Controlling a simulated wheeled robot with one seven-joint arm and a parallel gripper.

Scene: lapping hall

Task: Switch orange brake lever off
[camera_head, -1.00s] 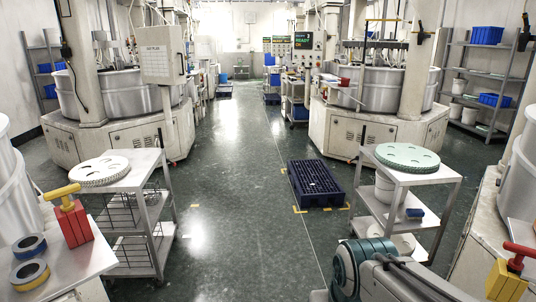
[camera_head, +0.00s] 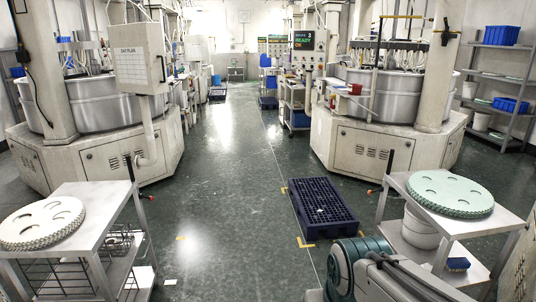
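A small lever with an orange-red tip (camera_head: 149,197) sticks out at the right side of the left cart (camera_head: 108,208), near its black-topped handle. A similar small lever with a red-orange tip (camera_head: 371,191) sticks out at the left side of the right cart (camera_head: 455,225). Both are too small to tell their exact shade or position, and I cannot tell which is the orange brake lever. My gripper is not in view. Only my folded grey and teal arm links show at the bottom centre right, apart from both carts.
A white perforated disc (camera_head: 42,222) lies on the left cart and a green one (camera_head: 450,194) on the right. A dark blue pallet (camera_head: 322,207) lies on the floor between them. Lapping machines (camera_head: 88,155) stand on both sides. The central aisle (camera_head: 225,180) is clear.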

